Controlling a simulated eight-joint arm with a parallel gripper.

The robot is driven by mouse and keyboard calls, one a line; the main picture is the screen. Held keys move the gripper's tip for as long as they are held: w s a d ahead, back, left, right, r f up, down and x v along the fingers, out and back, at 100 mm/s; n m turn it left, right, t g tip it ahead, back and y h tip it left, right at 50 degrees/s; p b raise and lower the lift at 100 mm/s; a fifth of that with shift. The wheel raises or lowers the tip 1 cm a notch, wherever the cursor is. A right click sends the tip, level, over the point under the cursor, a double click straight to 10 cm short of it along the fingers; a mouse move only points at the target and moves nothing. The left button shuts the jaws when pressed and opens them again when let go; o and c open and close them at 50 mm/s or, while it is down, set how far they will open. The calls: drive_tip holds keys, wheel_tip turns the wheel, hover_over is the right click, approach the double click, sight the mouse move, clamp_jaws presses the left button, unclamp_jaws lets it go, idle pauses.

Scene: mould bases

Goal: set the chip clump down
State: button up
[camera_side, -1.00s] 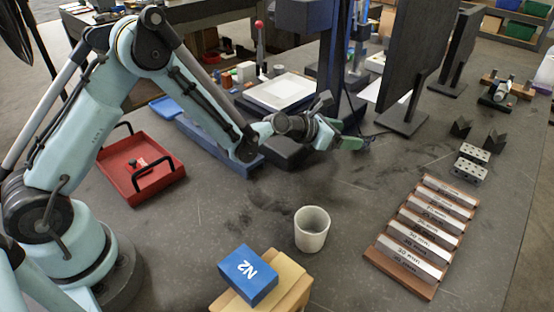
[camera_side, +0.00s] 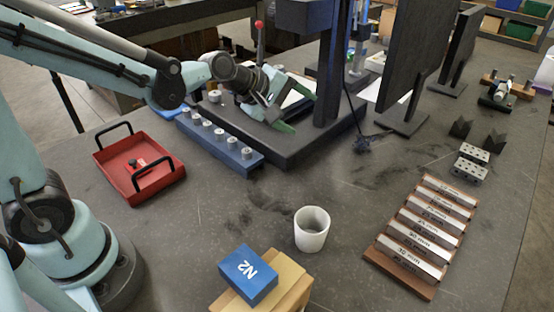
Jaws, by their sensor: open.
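The chip clump (camera_side: 362,144) is a small, dark blue-grey tangle. It appears to lie on the grey bench, just right of the dark press base (camera_side: 318,150). My gripper (camera_side: 299,110) is open, with green-tipped fingers spread apart and nothing seen between them. It is over the press base, in front of the pale plate, to the left of the clump and clear of it.
A red tray (camera_side: 112,160) and a blue block (camera_side: 230,150) with several pegs are at left. A white cup (camera_side: 312,230), blue N2 box (camera_side: 248,274) and bar rack (camera_side: 400,282) are nearer. A dark upright panel (camera_side: 413,50) stands behind the clump. The middle bench is clear.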

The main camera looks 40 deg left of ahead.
drive_tip(key=s+a+m+g+y, duration=0.1)
drive_tip(key=s+a+m, duration=0.1)
drive_tip(key=s+m, duration=0.5)
drive_tip(key=s+a+m+g+y, duration=0.1)
drive_tip(key=s+a+m+y, duration=0.1)
drive_tip(key=s+m, duration=0.5)
drive_tip(key=shift+s+a+f+g, duration=0.2)
drive_tip(key=shift+s+a+g, duration=0.1)
drive_tip(key=shift+s+a, duration=0.3)
drive_tip(key=shift+o, duration=0.3)
drive_tip(key=shift+s+a+f+m, duration=0.25)
drive_tip(key=shift+s+m, duration=0.25)
drive_tip(key=shift+m, duration=0.2)
drive_tip(key=shift+r, duration=0.1)
